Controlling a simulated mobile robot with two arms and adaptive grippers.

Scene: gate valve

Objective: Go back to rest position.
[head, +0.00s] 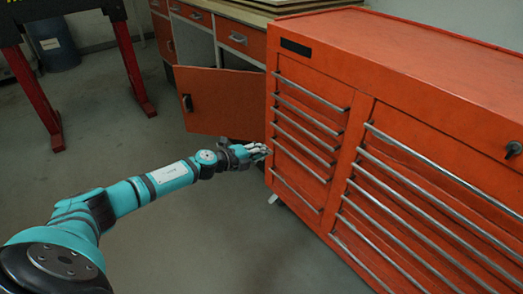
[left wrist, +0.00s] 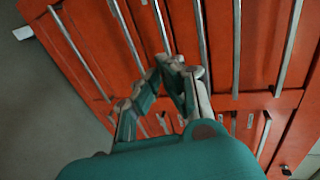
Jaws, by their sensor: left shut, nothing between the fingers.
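My left arm reaches from the lower left toward the orange tool cabinet in the head view. My left gripper (head: 262,151) is at the cabinet's left front edge, close to the lower part of the narrow drawer column. In the left wrist view the left gripper (left wrist: 172,68) has its fingertips together with nothing held between them. The drawer fronts and long metal handles lie behind the fingers there; I cannot tell whether the fingers touch the cabinet. My right gripper is not in view.
The orange tool cabinet (head: 400,60) fills the right side, its drawers closed. A workbench (head: 232,38) stands behind, with one orange door (head: 222,100) open. A red-legged stand (head: 130,65) and a dark blue barrel (head: 55,50) are at the back left. The grey floor between is clear.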

